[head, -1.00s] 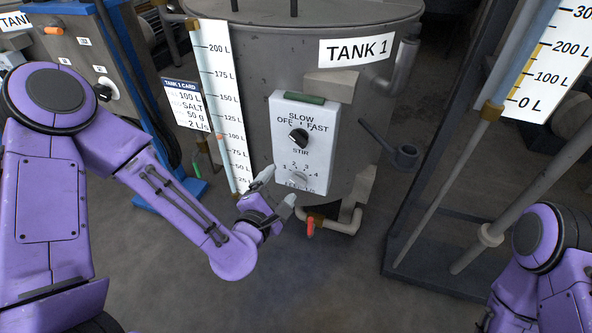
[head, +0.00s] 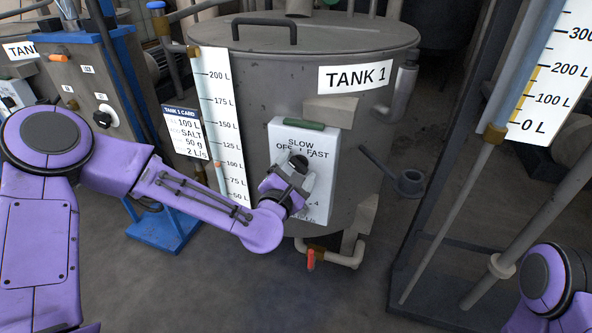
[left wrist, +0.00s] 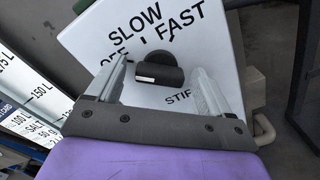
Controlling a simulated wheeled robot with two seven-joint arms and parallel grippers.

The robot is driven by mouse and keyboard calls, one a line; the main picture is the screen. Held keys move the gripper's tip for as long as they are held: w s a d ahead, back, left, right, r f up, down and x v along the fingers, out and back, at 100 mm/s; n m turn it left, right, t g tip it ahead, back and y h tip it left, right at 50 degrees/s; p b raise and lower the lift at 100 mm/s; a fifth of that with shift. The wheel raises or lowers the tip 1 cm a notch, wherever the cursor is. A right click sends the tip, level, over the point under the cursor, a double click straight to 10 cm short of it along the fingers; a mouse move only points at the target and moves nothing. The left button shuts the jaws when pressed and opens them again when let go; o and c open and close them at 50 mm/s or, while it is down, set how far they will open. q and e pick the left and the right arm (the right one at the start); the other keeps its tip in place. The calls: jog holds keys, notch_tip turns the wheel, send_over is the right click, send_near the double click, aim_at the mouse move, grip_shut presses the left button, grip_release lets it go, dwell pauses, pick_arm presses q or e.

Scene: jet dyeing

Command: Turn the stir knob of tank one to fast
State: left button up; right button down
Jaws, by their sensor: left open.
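The stir knob (head: 299,160) is a black knob on the white control box (head: 318,200) of tank one (head: 235,70). Labels OFF, SLOW and FAST are around it. My left gripper (head: 290,176) is open in front of the knob and partly covers the box. In the left wrist view, the knob (left wrist: 160,68) shows between the two spread fingertips (left wrist: 160,80), with a gap on each side. A pale mark is on the left end of its bar, toward the OFF side. Contact with the box cannot be told. My right gripper is out of view.
A red-handled valve (head: 310,259) sits below the box. A level gauge (head: 222,120) and a tank card (head: 184,132) are to its left. A dark metal frame (head: 440,200) stands to the right.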

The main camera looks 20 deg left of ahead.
pick_arm(q)
jog(key=c, duration=1)
jog(key=shift+c, duration=0.2)
jog(key=shift+m, duration=0.3)
jog(key=m+p, duration=0.1)
jog(key=m, duration=0.3)
jog(key=shift+m, duration=0.4)
jog(key=m+p, duration=0.1)
jog(key=m, duration=0.3)
jog(key=shift+m, duration=0.3)
jog(key=m+p, duration=0.1)
jog(key=m, duration=0.4)
jog(key=shift+m+p, duration=0.55)
jog(key=shift+m, duration=1.85)
